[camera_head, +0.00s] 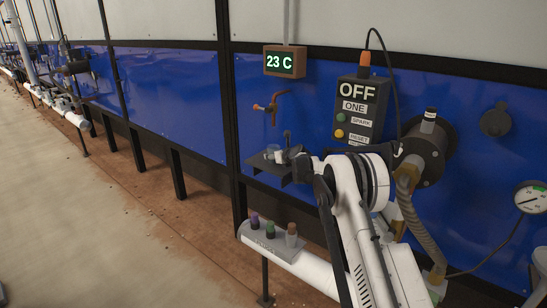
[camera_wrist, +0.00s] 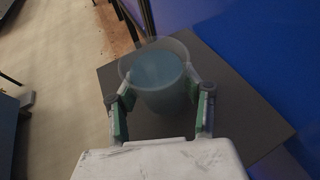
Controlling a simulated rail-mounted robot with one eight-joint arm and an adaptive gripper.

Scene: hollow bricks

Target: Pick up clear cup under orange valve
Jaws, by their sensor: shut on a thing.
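The clear cup (camera_wrist: 157,88) stands upright in the wrist view, with something bluish inside it. My gripper (camera_wrist: 159,95) is shut on the cup, one finger on each side. The cup is over or on a dark grey shelf (camera_wrist: 235,115); I cannot tell whether its base touches. In the head view the cup (camera_head: 273,150) is small, at the end of my gripper (camera_head: 284,155). The orange valve (camera_head: 267,107) is on the blue wall above the cup.
A brown temperature display (camera_head: 285,62) reads 23 C. A black control box (camera_head: 358,108) marked OFF hangs right of the valve. A ribbed hose (camera_head: 424,232) runs down at the right. Several capped bottles (camera_head: 270,230) stand on a grey holder below. The floor at left is open.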

